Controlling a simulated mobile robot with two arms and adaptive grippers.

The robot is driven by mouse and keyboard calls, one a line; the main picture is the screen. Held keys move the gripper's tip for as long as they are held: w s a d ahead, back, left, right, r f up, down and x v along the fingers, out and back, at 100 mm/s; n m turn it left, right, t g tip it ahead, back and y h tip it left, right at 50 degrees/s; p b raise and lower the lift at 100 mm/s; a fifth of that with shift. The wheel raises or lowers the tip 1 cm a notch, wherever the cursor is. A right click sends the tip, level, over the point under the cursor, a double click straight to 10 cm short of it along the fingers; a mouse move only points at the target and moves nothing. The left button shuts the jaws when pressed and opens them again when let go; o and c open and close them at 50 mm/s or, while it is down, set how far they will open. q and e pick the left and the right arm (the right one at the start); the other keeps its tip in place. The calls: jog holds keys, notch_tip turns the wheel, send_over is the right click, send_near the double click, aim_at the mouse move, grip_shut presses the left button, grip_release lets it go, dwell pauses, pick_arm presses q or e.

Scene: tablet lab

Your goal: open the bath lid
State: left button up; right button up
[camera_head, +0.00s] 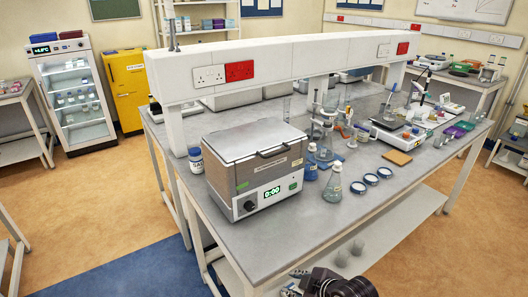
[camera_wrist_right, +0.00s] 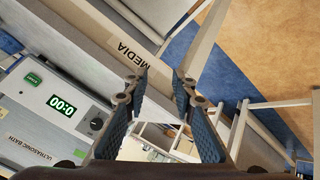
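The ultrasonic bath (camera_head: 262,185) is a grey metal box at the near left corner of the bench. Its lid (camera_head: 253,138) lies flat and closed on top, with a dark bar handle (camera_head: 272,151) along the front edge. Its front panel shows a green display and a knob; the panel (camera_wrist_right: 55,110) is also at the left of the right wrist view. My right gripper (camera_wrist_right: 160,85) has its two blue-padded fingers apart with nothing between them. In the head view it shows only partly, at the bottom edge, below and in front of the bench. My left gripper is not in view.
A white shelf beam (camera_head: 290,58) runs above and behind the lid. The front bench strip is mostly clear.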

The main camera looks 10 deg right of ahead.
jog(key=w+d+r+n+t+y, duration=0.1)
jog(key=w+d+r+n+t, duration=0.15)
jog(key=w+r+n, duration=0.7)
jog(key=n+t+y+p, duration=0.1)
jog(key=t+y, duration=0.1)
jog(key=t, duration=0.2)
send_near(278, 153)
jog(key=r+x, duration=0.1)
jog(key=x, duration=0.3)
jog(key=p+x, duration=0.1)
jog(key=x, duration=0.1)
jog(key=f+p+x, duration=0.1)
jog(key=x, duration=0.2)
jog(key=shift+w+d, duration=0.1)
jog(key=shift+w, duration=0.2)
jog(key=shift+w+f, duration=0.25)
jog(key=shift+w, duration=0.25)
grip_shut()
